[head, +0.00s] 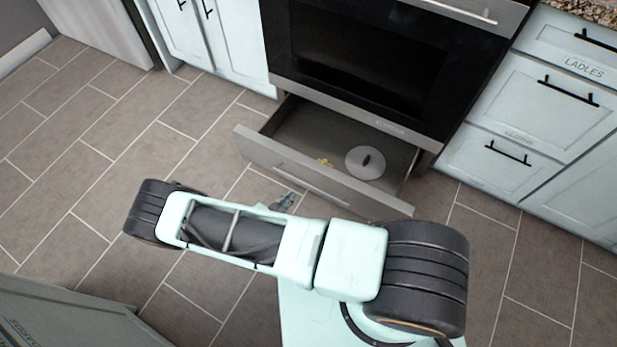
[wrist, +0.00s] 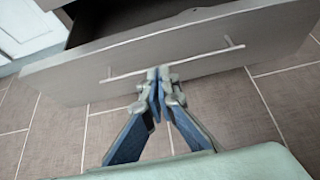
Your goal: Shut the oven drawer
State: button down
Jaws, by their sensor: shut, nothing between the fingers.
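The oven drawer (head: 300,168) is pulled out below the oven (head: 375,60), and its inside shows. A round grey lid with a dark knob (head: 365,163) and a small yellow thing (head: 324,162) lie in it. In the wrist view, the drawer's grey front (wrist: 205,50) with its long bar handle (wrist: 190,60) spans the picture. My gripper (wrist: 160,75) is shut and empty, its tips overlapping the handle in the picture; I cannot tell if they touch. In the head view, only a bit of my gripper (head: 285,200) shows in front of the drawer, past my arm.
Pale cabinets with black handles stand left (head: 205,35) and right (head: 510,150) of the oven. Another pale cabinet (head: 70,315) is at the lower left. The tiled floor (head: 90,150) is clear to the left of the drawer.

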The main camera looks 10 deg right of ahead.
jog(key=b, duration=0.3)
send_near(312, 171)
notch_tip(312, 171, down, 3)
jog(key=w, duration=0.1)
jog(key=w+d, duration=0.2)
jog(key=shift+w+d+f+b, duration=0.25)
jog(key=shift+f+b, duration=0.05)
jog(key=shift+f, duration=0.05)
jog(key=shift+w+d+r, duration=0.1)
jog(key=shift+w+d, duration=0.25)
jog(key=shift+w, duration=0.1)
jog(key=shift+w, duration=0.1)
